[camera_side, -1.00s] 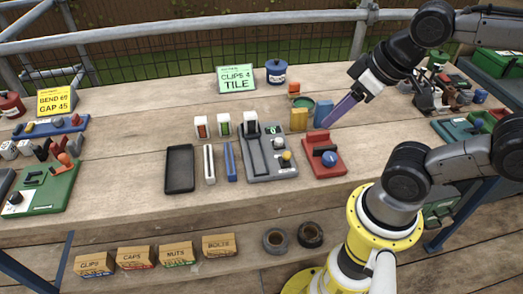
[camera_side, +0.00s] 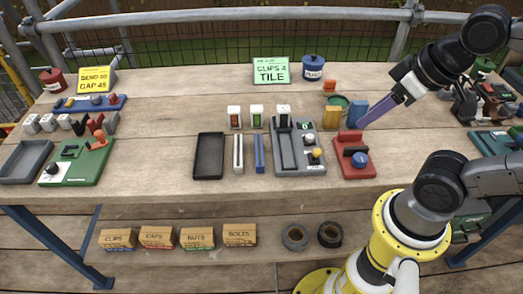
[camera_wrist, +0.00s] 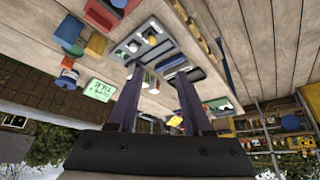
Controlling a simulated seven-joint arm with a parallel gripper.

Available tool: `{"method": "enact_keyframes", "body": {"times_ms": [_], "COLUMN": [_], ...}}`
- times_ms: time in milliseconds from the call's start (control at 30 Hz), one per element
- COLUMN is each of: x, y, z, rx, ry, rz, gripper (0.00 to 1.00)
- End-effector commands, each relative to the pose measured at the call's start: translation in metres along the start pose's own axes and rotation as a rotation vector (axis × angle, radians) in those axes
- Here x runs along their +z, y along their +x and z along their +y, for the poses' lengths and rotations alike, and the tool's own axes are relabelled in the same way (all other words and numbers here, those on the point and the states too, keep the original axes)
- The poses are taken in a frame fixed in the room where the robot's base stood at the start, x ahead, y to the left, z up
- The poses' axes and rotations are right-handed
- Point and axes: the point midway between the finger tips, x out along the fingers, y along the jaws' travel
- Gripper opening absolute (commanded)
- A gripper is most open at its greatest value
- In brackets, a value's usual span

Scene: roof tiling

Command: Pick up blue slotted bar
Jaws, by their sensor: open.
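The blue slotted bar (camera_side: 260,153) lies flat on the wooden bench in the side view, between a white slotted bar (camera_side: 238,154) and a grey fixture (camera_side: 299,160). My gripper (camera_side: 366,122) is apart from it, to its right, with long purple fingers slanting down to the left near a blue block (camera_side: 357,112). In the wrist view my gripper (camera_wrist: 157,82) has its two fingers spread with nothing held between them. I cannot tell the blue bar for certain in that tilted view.
A red fixture with a blue knob (camera_side: 354,158) stands below my fingertips. A yellow block (camera_side: 332,117) stands beside the blue block. A black tray (camera_side: 209,157) lies left of the bars. Bare bench lies in front of the bars.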

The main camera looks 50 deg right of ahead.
Motion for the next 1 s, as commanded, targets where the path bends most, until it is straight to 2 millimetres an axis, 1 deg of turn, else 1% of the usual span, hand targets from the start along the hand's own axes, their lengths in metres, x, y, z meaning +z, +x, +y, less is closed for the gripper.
{"method": "enact_keyframes", "body": {"times_ms": [400, 500, 767, 867, 967, 1000], "x": [0.0, 0.0, 0.0, 0.0001, 0.0006, -0.002], "y": [0.0, 0.0, 0.0, -0.0001, -0.0004, -0.0025], "z": [0.0, 0.0, 0.0, 0.0, 0.0, 0.0], "rx": [0.0, 0.0, 0.0, 0.0, 0.0, 0.0], "ry": [0.0, 0.0, -0.003, -0.049, -0.178, -0.254], "rz": [0.0, 0.0, 0.0, 0.0, -0.004, 0.002], "gripper": [0.5, 0.65, 0.65, 0.65, 0.65, 0.65]}}
